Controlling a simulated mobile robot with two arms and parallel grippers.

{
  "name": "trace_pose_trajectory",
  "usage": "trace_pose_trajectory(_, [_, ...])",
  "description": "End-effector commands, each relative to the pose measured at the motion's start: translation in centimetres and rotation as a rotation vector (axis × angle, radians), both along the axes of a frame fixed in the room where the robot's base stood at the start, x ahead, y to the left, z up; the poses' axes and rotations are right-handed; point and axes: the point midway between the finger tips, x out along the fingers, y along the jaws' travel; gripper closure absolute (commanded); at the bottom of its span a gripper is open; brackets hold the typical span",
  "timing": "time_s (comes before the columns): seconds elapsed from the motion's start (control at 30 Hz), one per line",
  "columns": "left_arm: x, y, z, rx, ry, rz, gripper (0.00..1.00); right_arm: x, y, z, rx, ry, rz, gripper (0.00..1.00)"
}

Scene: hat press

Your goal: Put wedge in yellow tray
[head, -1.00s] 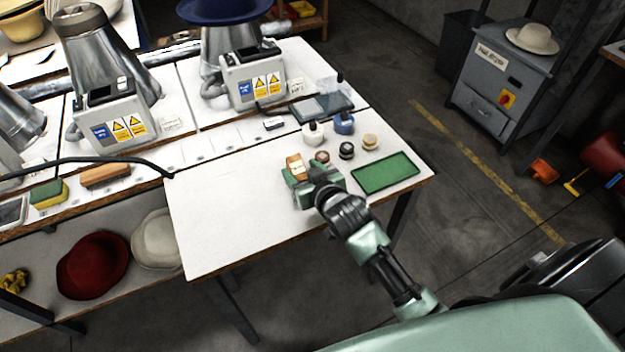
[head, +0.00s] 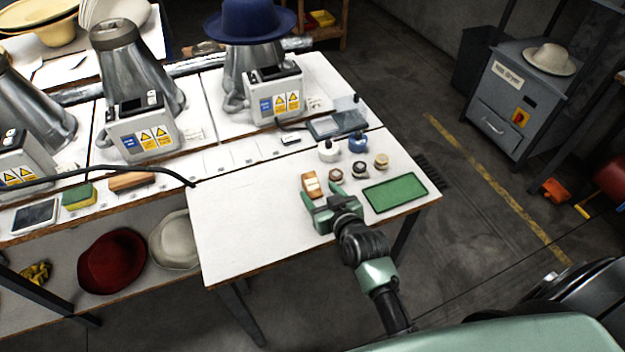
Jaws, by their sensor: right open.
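A small orange-brown block with a pale top (head: 311,183), perhaps the wedge, lies on the white table (head: 240,230). Its exact shape is too small to tell. My right gripper (head: 322,193) is open, its green fingers pointing away from me. Its left finger is close in front of the block; I cannot tell whether they touch. Nothing shows held between the fingers. A green rectangular tray or mat (head: 395,192) lies right of the gripper. I make out no yellow tray on this table. My left gripper is not in view.
Several small round knobs or pots, including a dark one (head: 360,168) and a tan one (head: 381,161), stand beyond the gripper. A white pot (head: 328,150) and a blue one (head: 357,142) are behind them. The table's left part is bare.

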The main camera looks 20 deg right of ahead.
Motion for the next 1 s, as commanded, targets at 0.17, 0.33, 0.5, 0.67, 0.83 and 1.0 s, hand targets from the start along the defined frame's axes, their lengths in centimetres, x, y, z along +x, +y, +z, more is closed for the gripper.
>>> trace_pose_trajectory(0.17, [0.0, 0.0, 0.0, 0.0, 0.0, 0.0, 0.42, 1.5, 0.0, -0.6, -0.001, -0.002, -0.001, 0.38])
trace_pose_trajectory(0.33, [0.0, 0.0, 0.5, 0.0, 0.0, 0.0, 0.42, 3.2, 0.1, -1.0, -0.001, -0.001, 0.0, 0.38])
trace_pose_trajectory(0.5, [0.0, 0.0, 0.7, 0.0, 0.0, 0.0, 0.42, 5.3, 0.2, -2.0, -0.001, -0.001, 0.0, 0.38])
trace_pose_trajectory(0.67, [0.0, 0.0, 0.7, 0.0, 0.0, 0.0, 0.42, 6.2, 0.2, -2.4, -0.002, 0.0, 0.001, 0.38])
trace_pose_trajectory(0.83, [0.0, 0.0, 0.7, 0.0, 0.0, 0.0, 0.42, 6.2, 0.2, -2.5, -0.002, 0.0, 0.001, 0.38])
trace_pose_trajectory(1.0, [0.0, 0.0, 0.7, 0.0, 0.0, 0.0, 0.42, 6.2, 0.2, -2.5, -0.002, 0.0, 0.001, 0.69])
